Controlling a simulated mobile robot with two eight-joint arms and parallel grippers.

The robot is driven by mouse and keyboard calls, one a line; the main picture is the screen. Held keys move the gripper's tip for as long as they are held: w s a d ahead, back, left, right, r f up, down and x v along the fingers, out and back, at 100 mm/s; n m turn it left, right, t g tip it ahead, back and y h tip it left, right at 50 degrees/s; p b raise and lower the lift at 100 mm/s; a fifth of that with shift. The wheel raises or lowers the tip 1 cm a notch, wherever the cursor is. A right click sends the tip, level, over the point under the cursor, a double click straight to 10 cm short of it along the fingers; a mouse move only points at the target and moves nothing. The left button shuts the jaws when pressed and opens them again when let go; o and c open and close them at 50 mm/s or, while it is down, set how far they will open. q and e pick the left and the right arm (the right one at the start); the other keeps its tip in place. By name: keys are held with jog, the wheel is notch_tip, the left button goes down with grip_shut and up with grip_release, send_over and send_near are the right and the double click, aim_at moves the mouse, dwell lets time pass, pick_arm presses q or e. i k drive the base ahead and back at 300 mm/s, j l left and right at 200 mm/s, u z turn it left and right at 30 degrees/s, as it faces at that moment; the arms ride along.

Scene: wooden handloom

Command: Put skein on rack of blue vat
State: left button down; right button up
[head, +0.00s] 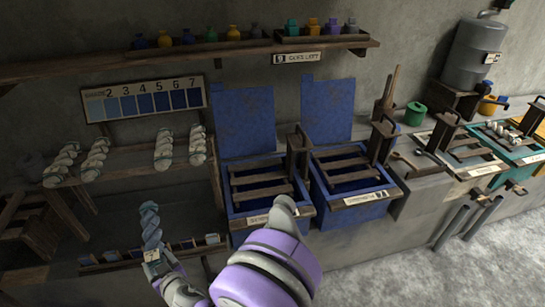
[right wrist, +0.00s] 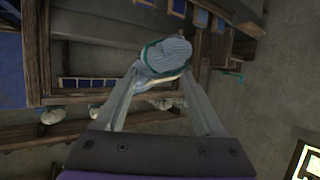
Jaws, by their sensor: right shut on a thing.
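A twisted blue-grey skein (head: 150,224) stands upright in my right gripper (head: 153,256), in front of the shelf and left of the vats. In the right wrist view the skein (right wrist: 168,56) shows end-on, pale blue with a teal tie, between the two fingers of the gripper (right wrist: 163,82). Two blue vats stand side by side, the left vat (head: 238,222) and the right vat (head: 375,210). Each has a raised blue lid behind it and a rack of wooden bars, the left rack (head: 262,176) and the right rack (head: 342,163). My left gripper is not visible.
Several pale skeins lie on a wooden shelf (head: 125,160) at left, under a numbered blue shade card (head: 145,99). A shelf of small jars (head: 190,58) runs above. A green spool (head: 415,113) and other vats stand at right. Open floor (head: 480,265) lies lower right.

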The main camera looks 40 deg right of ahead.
aim_at(332, 165)
jog(key=k+l+z, duration=0.3)
jog(key=l+z, duration=0.15)
jog(key=l, duration=1.65)
jog(key=l+z, duration=0.5)
jog(key=l, duration=1.55)
jog(key=i+j, duration=0.8)
